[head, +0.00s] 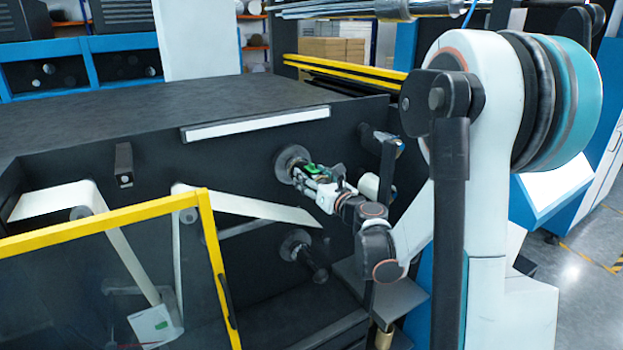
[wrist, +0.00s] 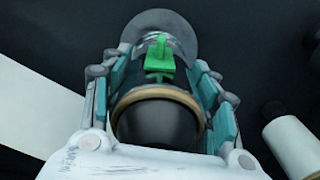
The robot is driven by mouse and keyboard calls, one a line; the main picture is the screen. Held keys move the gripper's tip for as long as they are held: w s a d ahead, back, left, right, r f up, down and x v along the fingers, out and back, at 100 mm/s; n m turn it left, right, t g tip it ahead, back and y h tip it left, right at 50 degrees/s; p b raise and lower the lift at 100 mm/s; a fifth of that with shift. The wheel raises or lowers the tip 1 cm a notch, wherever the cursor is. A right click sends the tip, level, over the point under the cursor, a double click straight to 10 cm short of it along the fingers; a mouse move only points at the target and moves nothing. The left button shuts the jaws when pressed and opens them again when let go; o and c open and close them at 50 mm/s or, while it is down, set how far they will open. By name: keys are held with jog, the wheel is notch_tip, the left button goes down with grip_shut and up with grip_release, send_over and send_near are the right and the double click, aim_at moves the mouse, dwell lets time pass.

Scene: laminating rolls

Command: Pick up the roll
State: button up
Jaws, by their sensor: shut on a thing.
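The roll (wrist: 157,92) shows end-on in the wrist view as a tan, cardboard-like ring around a dark centre. My gripper (wrist: 156,68) is shut on it, with teal finger pads on its left and right sides. A green clip-like part (wrist: 159,58) stands just beyond the ring, in front of a round grey flange (wrist: 160,20). In the head view my gripper (head: 305,173) is at the upper spindle flange (head: 290,163) on the dark machine panel. There the arm and fingers hide most of the roll. I cannot tell whether it is still on the spindle.
A white cylinder (wrist: 292,145) is close to my gripper on the right. A second spindle (head: 303,250) sticks out below. A white web (head: 250,207) runs to the left of my gripper. A yellow-framed clear door (head: 215,265) stands at the left, and a grey shelf (head: 385,298) lies below my arm.

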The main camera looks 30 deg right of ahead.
jog(key=shift+r, duration=0.2)
jog(key=s+p, duration=0.3)
jog(key=s, duration=1.5)
jog(key=shift+d, duration=0.3)
jog(key=shift+f, duration=0.2)
